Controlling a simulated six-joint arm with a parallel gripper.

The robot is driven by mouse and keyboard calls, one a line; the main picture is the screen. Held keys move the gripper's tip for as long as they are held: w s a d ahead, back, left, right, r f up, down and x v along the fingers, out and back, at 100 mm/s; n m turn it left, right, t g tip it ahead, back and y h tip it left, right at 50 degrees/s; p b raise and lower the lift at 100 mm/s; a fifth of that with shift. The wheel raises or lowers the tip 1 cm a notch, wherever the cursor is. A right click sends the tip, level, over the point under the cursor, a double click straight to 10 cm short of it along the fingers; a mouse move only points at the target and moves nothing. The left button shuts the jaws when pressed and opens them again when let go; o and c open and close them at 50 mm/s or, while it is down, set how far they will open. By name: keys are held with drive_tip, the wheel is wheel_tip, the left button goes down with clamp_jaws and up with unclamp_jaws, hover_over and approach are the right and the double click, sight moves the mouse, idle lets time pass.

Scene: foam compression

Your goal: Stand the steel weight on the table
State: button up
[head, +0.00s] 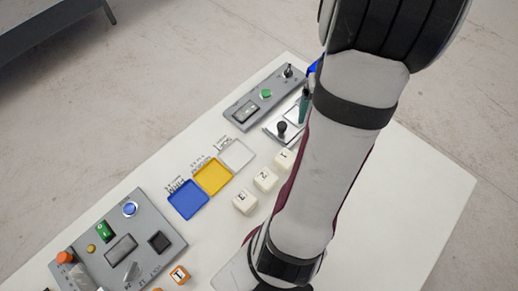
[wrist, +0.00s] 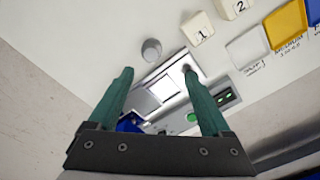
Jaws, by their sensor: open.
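A grey cylinder (wrist: 151,50), which looks like the steel weight, is on the white table in the wrist view. Its round top faces the camera, and it seems upright, beside a metal plate device with a pale square (wrist: 163,88). My gripper (wrist: 159,70) is open, with its two green fingers apart and nothing visible held between them. The cylinder lies just beyond the fingertips, apart from them as far as I can tell. In the head view my arm hides the cylinder, and only one green finger (head: 304,106) shows beside the plate device (head: 287,130).
White numbered cubes (head: 265,179) stand in a row near white (head: 237,154), yellow (head: 212,176) and blue (head: 187,200) trays. A grey switch box with a green button (head: 265,94) is behind the plate device. A larger control panel (head: 120,245) is at lower left.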

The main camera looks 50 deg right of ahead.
drive_tip(key=w+a+r+n, duration=0.1)
drive_tip(key=w+a+r, duration=0.2)
drive_tip(key=a, duration=0.3)
drive_tip(key=w+a+r, duration=0.2)
drive_tip(key=w+a, duration=0.1)
drive_tip(key=a, duration=0.4)
drive_tip(key=s+a+r+n+y, duration=0.1)
drive_tip(key=s+a, duration=0.2)
drive_tip(key=a, duration=0.6)
drive_tip(key=s+a+r+n, duration=0.1)
drive_tip(key=s+a+r, duration=0.1)
drive_tip(key=a, duration=0.8)
drive_tip(key=shift+s+y, duration=0.4)
drive_tip(key=shift+s, duration=0.5)
